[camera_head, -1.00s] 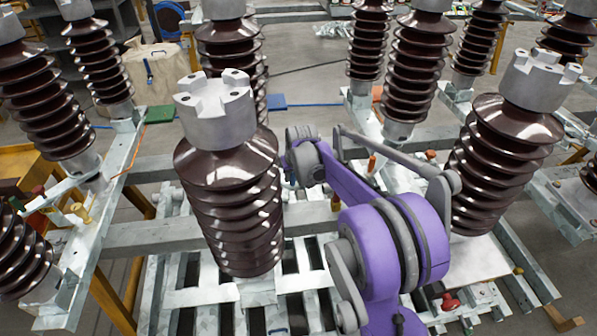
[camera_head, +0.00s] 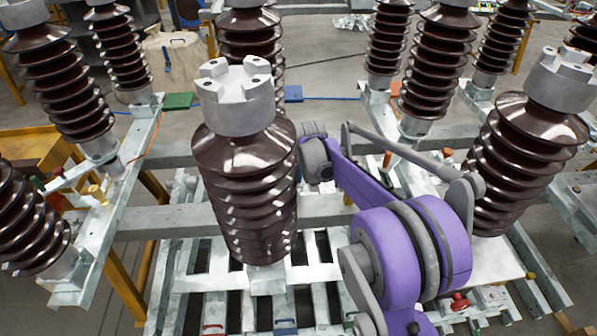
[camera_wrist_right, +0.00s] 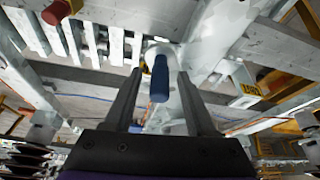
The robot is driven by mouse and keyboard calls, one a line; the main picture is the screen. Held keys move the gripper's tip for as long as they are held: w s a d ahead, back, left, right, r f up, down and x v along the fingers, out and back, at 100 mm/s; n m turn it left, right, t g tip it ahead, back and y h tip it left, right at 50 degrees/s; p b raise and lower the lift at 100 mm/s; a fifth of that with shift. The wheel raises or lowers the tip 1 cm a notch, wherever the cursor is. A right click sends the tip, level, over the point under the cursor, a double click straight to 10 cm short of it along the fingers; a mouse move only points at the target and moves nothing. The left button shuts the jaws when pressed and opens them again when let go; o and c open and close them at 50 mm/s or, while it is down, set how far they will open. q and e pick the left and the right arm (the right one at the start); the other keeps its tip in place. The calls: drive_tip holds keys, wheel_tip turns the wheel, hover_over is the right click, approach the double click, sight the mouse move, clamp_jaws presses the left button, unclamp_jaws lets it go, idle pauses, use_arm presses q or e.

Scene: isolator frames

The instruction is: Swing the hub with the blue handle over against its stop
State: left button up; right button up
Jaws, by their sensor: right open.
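The blue handle (camera_wrist_right: 160,78) shows in the right wrist view as a short blue grip, standing out from a pale metal part that I take for its hub (camera_wrist_right: 158,50). My right gripper (camera_wrist_right: 160,82) is open, with one finger on each side of the handle in the picture. I cannot tell whether the handle lies fully between the fingers in depth, and no contact shows. In the head view my purple right arm reaches behind the front brown insulator, which hides the gripper and handle. The stop cannot be made out. My left gripper is not in view.
The large ribbed insulator (camera_head: 245,185) stands close to my right wrist, and another (camera_head: 525,150) stands to the right. Metal beams (camera_head: 160,222) and slats run below. A red knob (camera_wrist_right: 62,10) and a yellow label (camera_wrist_right: 246,88) show in the wrist view.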

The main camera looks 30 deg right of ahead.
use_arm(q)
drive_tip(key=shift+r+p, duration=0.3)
use_arm(e)
drive_tip(key=v, duration=1)
drive_tip(key=shift+r, duration=0.3)
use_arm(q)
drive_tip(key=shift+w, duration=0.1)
